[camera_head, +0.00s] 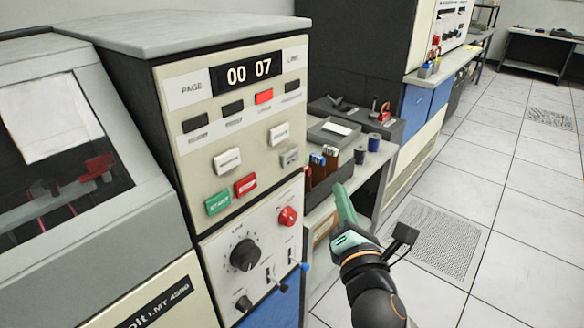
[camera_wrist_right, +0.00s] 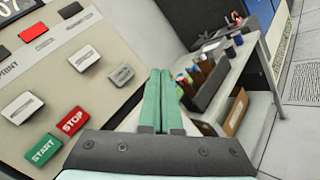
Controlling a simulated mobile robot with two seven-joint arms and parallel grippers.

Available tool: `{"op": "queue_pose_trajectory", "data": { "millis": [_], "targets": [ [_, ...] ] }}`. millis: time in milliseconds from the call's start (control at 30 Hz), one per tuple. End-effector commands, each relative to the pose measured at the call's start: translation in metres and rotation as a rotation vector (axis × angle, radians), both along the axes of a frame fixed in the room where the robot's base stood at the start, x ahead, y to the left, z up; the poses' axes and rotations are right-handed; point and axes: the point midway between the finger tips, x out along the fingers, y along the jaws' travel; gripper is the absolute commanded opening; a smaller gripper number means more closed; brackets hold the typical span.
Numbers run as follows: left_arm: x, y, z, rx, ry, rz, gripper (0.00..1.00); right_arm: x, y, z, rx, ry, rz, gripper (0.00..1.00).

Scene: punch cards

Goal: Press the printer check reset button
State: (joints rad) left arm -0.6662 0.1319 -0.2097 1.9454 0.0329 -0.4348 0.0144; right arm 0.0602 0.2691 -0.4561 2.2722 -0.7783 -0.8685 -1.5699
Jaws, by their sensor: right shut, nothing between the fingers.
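The printer's beige control panel (camera_head: 205,140) stands left of centre, with a counter reading 00 07. It has a white button (camera_head: 227,160), a second white button (camera_head: 279,133) upper right and a greyer button (camera_head: 289,157) below that. Their small labels are too blurred to tell which is the check reset. A green START button (camera_head: 217,203) and red STOP button (camera_head: 246,184) sit lower. My right gripper (camera_head: 343,192), with green fingers, is shut and empty, right of the panel and apart from it. In the wrist view its fingers (camera_wrist_right: 160,75) point past the greyer button (camera_wrist_right: 121,75). My left gripper is out of view.
A red knob (camera_head: 288,216), a black dial (camera_head: 245,255) and small levers sit below the buttons. The tiled floor at right is clear.

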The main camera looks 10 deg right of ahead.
Motion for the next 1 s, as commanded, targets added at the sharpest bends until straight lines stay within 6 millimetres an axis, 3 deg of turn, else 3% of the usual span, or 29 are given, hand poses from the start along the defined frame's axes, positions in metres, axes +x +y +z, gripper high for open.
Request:
{"op": "queue_pose_trajectory", "data": {
  "millis": [167,567,1000],
  "targets": [
    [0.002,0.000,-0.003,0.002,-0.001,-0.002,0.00,-0.002,-0.003,0.020,-0.108,-0.044,-0.035,0.00],
    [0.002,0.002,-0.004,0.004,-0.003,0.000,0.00,0.002,-0.001,0.019,-0.106,-0.043,-0.035,0.00],
    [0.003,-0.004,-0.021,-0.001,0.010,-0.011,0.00,0.045,0.034,0.017,-0.106,-0.042,-0.032,0.00]
  ]
}}
